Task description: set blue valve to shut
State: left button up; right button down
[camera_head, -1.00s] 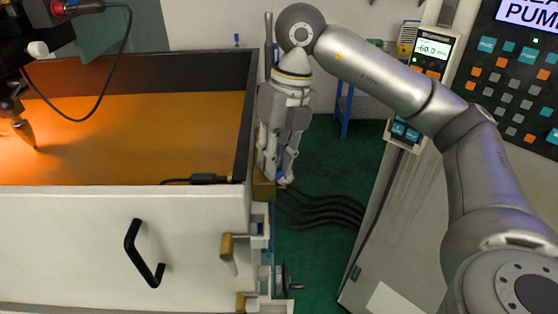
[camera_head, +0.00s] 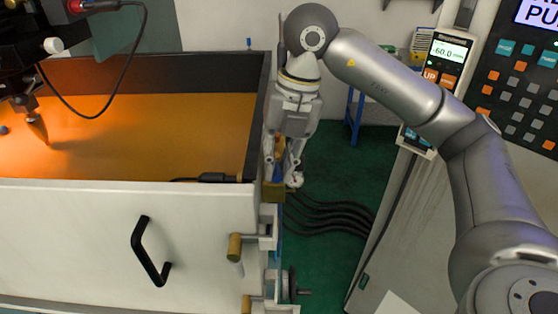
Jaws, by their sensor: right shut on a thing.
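My right gripper (camera_head: 281,180) points down at the right outer side of the white tank (camera_head: 100,240). Its fingers straddle a small part with a bit of blue (camera_head: 277,172), above a brass fitting (camera_head: 271,193). This looks like the blue valve's handle, and the gripper is shut on it. The fingers hide most of the handle, so I cannot tell which way it points. My left gripper is not in view.
Other brass-coloured fittings (camera_head: 235,247) and a dark handwheel (camera_head: 293,284) sit lower on the tank's right side. Black hoses (camera_head: 325,212) run over the green floor. A control cabinet (camera_head: 520,90) with a hand pendant (camera_head: 445,65) stands at right.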

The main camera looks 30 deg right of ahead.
jog(key=shift+w+r, duration=0.1)
jog(key=c, duration=1.5)
grip_release()
jog(key=shift+o, duration=0.6)
jog(key=shift+d, duration=0.15)
notch_tip(320, 180, up, 8)
jog(key=d, duration=0.1)
jog(key=shift+s+d, duration=0.25)
jog(key=shift+s, duration=0.2)
